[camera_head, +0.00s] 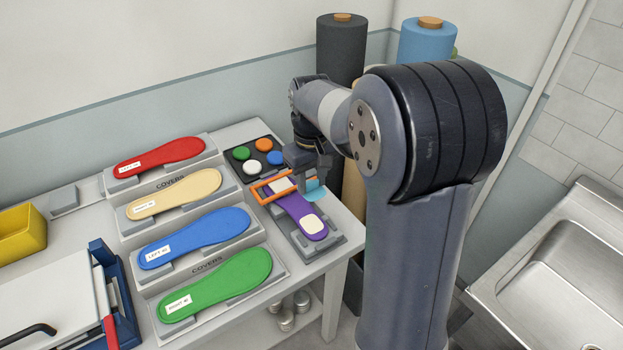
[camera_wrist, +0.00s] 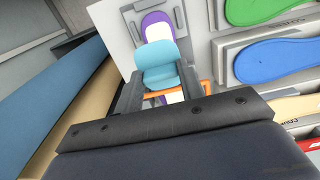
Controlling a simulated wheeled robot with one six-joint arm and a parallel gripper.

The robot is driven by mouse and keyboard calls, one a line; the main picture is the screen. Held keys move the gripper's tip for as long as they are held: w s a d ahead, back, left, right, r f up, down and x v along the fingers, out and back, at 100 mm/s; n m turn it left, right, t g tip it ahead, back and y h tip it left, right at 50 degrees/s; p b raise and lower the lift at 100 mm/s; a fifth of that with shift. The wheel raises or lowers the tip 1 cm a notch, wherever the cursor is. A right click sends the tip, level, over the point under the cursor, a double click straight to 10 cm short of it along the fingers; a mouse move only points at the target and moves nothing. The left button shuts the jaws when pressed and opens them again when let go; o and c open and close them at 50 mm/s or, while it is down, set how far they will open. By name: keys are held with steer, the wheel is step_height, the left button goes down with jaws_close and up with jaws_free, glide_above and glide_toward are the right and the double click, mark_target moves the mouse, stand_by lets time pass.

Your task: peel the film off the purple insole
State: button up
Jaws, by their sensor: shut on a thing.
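The purple insole (camera_head: 289,200) lies in a grey holder (camera_head: 333,241) near the right end of the table, with a white patch at its near end. It shows in the wrist view (camera_wrist: 157,19) as a purple end beyond the film. The light-blue film (camera_wrist: 160,62) is bent up over the insole's middle, between my fingers. A bit of the film (camera_head: 316,191) shows beside the insole in the head view. My gripper (camera_head: 308,168) is above the insole's far half, shut on the film. An orange frame (camera_head: 263,199) crosses the insole near my fingers.
A dark tray with coloured discs (camera_head: 240,155) is just left of my gripper. Red (camera_head: 160,157), beige (camera_head: 174,193), blue (camera_head: 195,237) and green (camera_head: 215,285) insoles lie in racks at left. Tall rolls (camera_head: 341,48) stand behind; a sink (camera_head: 570,270) is at right.

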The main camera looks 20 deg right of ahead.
steer(key=shift+r+p, duration=1.1)
steer(key=shift+r, duration=0.3)
